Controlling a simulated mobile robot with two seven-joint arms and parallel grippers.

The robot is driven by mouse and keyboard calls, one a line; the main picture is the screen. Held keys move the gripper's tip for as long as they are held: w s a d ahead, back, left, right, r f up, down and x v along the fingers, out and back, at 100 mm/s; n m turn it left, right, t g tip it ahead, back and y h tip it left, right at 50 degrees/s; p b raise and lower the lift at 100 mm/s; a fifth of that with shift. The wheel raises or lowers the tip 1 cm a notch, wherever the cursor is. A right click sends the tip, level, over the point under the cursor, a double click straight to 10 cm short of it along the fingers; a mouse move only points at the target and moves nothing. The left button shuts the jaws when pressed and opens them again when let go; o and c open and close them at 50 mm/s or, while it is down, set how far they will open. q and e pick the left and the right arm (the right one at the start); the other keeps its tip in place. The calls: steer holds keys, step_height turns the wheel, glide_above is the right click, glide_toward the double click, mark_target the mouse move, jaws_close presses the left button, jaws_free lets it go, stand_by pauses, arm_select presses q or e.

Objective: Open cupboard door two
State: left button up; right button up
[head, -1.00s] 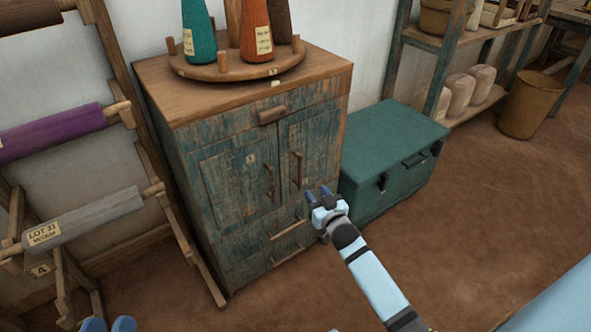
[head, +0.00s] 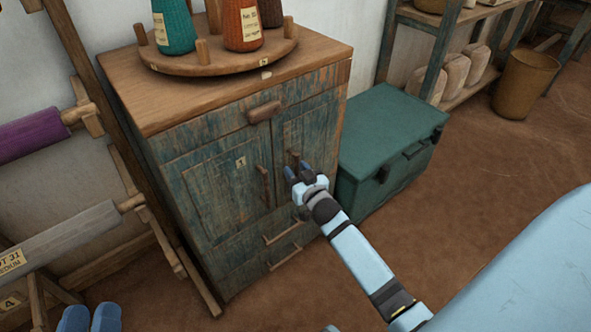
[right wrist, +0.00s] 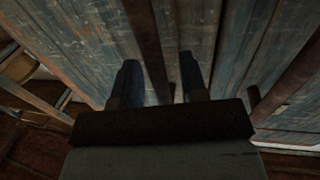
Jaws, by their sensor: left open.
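The weathered blue-green cupboard (head: 215,235) stands against the wall. Its left door (head: 215,190) bears a tag marked 1. Its right door (head: 318,130) carries no tag that I can see, and both look closed. My right gripper (head: 296,170) is at the right door's upright wooden handle (head: 293,157), covering its lower part. In the right wrist view the fingers (right wrist: 160,82) are apart, with the dark handle bar (right wrist: 146,40) running down between them; I cannot tell whether they touch it. My left gripper (head: 90,318) is open and empty at the bottom left, away from the cupboard.
A round rack (head: 215,70) with thread cones stands on the cupboard top. A teal chest (head: 385,140) stands close on the cupboard's right. A wooden roller rack (head: 135,190) is close on the left. Open floor (head: 470,170) lies to the right.

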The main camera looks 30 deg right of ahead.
jaws_close()
arm_select(q)
steer(key=s+a+f+g+y+p, duration=0.2)
steer(key=a+f+g+y+p, duration=0.25)
steer(key=f+p, duration=0.45)
arm_select(e)
steer(key=s+d+n+g+y, duration=0.2)
steer(key=s+d+n+y, duration=0.5)
steer(key=s+d+y, duration=0.3)
arm_select(q)
steer(key=w+d+r+t+h+b, duration=0.1)
steer(key=d+r+t+h+b, duration=0.3)
steer(key=r+b, duration=0.3)
step_height(320, 180, up, 4)
steer(key=shift+w+d+f+t+b, duration=0.2)
steer(key=shift+w+t+b, duration=0.2)
steer(key=shift+t, duration=0.25)
arm_select(e)
steer(key=s+d+n+g+y, duration=0.5)
steer(key=d+n+g+y, duration=0.1)
steer(key=d, duration=0.7)
steer(key=shift+d+n+g+y, duration=0.15)
steer(key=shift+n+g+y, duration=0.25)
steer(key=shift+y, duration=0.6)
arm_select(q)
steer(key=shift+h, duration=0.25)
